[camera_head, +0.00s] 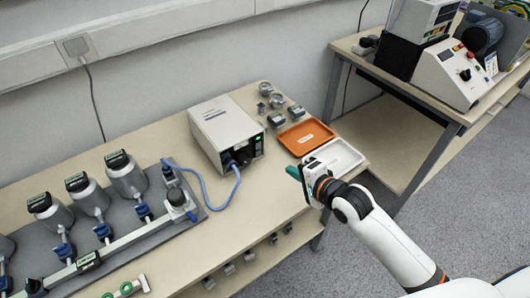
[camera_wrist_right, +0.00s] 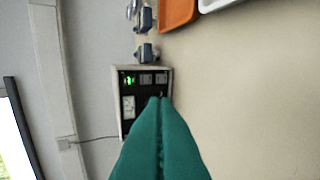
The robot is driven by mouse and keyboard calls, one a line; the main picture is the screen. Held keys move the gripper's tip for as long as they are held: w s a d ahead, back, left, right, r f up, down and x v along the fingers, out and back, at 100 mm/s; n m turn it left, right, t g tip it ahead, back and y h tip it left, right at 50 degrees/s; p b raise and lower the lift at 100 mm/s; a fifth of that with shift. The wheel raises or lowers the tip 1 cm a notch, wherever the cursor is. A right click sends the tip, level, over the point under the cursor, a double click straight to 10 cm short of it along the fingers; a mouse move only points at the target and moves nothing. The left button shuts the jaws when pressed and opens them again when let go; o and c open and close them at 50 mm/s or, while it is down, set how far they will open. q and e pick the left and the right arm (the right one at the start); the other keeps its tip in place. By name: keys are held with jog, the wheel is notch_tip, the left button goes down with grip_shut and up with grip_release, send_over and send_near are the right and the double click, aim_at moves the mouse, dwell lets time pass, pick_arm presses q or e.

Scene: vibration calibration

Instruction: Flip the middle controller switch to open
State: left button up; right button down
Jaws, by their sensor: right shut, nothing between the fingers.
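The controller (camera_head: 225,128) is a pale box on the middle of the bench, its dark front panel facing right. A blue cable runs from its front. In the right wrist view the dark panel (camera_wrist_right: 146,90) shows a green lit display, small square parts and a pale gauge. I cannot make out the switch or its position; the fingers cover the panel's lower part. My right gripper (camera_head: 291,172) is over the bench's front right, apart from the controller in the head view. Its green fingers (camera_wrist_right: 159,100) are shut and empty, pointing toward the panel. My left gripper is not in view.
An orange tray (camera_head: 306,138) and a white tray (camera_head: 354,161) lie right of the controller, with small metal parts (camera_head: 277,118) behind. A pipe rig (camera_head: 150,234) with several meters fills the bench's left. Bare bench lies before the controller. Another bench (camera_head: 447,113) holds machines.

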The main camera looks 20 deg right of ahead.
send_near(259, 147)
jog(key=x, duration=0.2)
jog(key=f+x, duration=0.1)
jog(key=x, duration=0.2)
jog(key=shift+b, duration=0.3)
jog(key=shift+x, duration=0.75)
jog(key=shift+r, duration=0.1)
jog(key=f+t+b, duration=0.1)
jog(key=b, duration=0.2)
jog(key=shift+w+a+f+t+y+b, duration=0.1)
jog(key=shift+w+t+y+b, duration=0.05)
jog(key=shift+t+y+b, duration=0.2)
jog(key=shift+t+b, duration=0.55)
jog(key=shift+t, duration=0.1)
jog(key=shift+w+r, duration=0.15)
jog(key=shift+r, duration=0.25)
